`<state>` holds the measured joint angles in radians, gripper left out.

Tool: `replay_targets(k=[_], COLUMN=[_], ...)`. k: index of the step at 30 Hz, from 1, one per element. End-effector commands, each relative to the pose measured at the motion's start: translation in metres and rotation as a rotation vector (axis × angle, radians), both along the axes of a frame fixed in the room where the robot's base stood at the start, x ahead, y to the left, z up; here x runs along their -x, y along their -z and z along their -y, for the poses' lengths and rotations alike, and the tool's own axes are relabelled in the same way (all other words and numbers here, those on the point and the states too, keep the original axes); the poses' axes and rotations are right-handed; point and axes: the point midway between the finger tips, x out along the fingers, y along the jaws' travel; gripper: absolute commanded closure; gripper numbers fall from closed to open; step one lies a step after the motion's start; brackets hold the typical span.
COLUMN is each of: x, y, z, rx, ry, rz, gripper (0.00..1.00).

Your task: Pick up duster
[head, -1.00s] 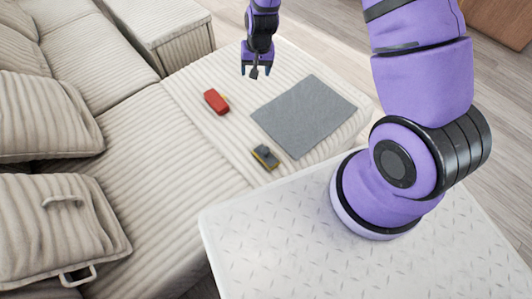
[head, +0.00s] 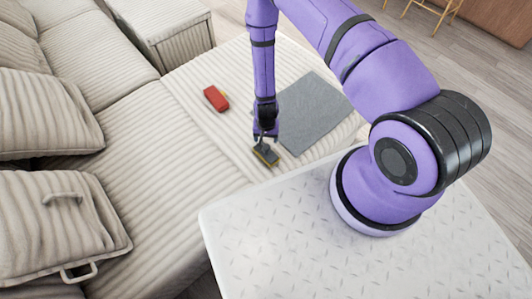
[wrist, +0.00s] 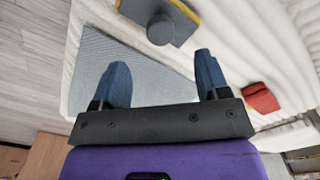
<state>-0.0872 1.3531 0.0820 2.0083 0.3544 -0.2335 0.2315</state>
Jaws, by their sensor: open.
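The duster (head: 266,156) is a small dark grey block with a yellow edge and a round knob on top. It lies on the ribbed cream sofa seat, beside the near-left edge of the grey cloth. My gripper (head: 265,136) is just above and behind it in the head view and partly covers it. In the wrist view the duster's knob (wrist: 160,28) shows beyond the two blue fingertips, and my gripper (wrist: 162,62) is open with nothing between the fingers. The duster is cut off by the top edge there.
A flat grey cloth (head: 315,113) lies on the seat to the right. A red object (head: 215,98) lies to the left; it also shows in the wrist view (wrist: 260,98). Cushions (head: 50,115) line the left side. A white patterned surface (head: 275,240) is in front.

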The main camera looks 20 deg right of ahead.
Motion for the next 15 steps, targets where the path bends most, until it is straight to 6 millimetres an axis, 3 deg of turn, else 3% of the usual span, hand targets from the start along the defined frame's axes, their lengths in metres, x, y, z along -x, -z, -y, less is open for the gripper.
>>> replay_targets(k=[6, 15], x=[0.001, 0.0], y=[0.032, 0.051], z=[0.0, 0.0], rx=[0.0, 0.0], ry=[0.0, -0.001], rz=[-0.002, -0.001], gripper=[0.31, 0.31])
